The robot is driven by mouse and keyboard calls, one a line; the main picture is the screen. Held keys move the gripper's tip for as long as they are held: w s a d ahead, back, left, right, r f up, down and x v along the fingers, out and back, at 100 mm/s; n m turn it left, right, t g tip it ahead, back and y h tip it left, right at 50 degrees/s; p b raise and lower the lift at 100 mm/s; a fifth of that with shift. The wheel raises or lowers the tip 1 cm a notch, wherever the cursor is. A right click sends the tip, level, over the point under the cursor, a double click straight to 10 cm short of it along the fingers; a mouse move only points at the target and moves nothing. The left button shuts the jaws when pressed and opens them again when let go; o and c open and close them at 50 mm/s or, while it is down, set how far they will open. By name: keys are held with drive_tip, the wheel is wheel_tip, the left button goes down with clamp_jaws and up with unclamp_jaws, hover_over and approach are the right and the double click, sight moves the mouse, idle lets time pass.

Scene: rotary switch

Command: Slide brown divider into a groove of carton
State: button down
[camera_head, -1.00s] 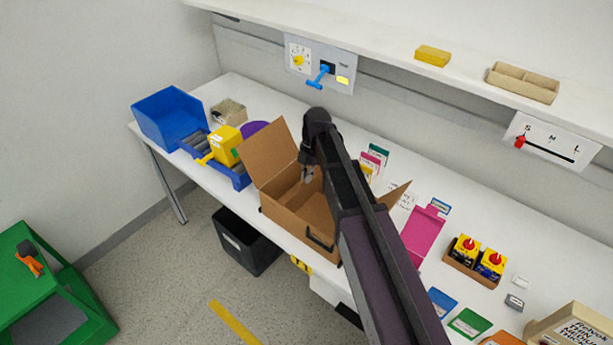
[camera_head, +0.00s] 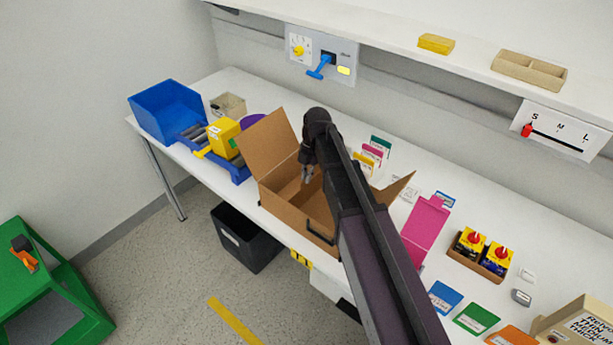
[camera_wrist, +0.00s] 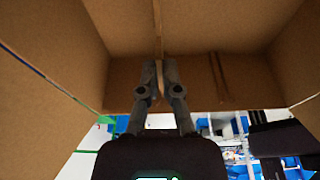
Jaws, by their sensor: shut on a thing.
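The open brown carton (camera_head: 284,203) stands on the white bench, its left flap raised. My gripper (camera_head: 307,174) reaches down into it from above. In the wrist view, my gripper (camera_wrist: 160,72) is shut on the thin brown divider (camera_wrist: 158,28), seen almost edge-on between the fingertips. The carton's walls (camera_wrist: 60,40) surround it, and a dark upright groove strip (camera_wrist: 216,78) shows on the wall to the right. The divider's lower edge and whether it sits in a groove cannot be made out. In the head view my arm hides part of the carton.
A blue bin (camera_head: 167,110) and a yellow box (camera_head: 223,137) stand left of the carton. A shelf (camera_head: 480,55) hangs above the back of the bench.

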idle(0.3)
drive_tip(key=c, duration=0.7)
unclamp_jaws()
drive_tip(key=shift+r, duration=0.1)
drive_tip(key=shift+r+p, duration=3.9)
drive_tip(key=shift+p, duration=0.1)
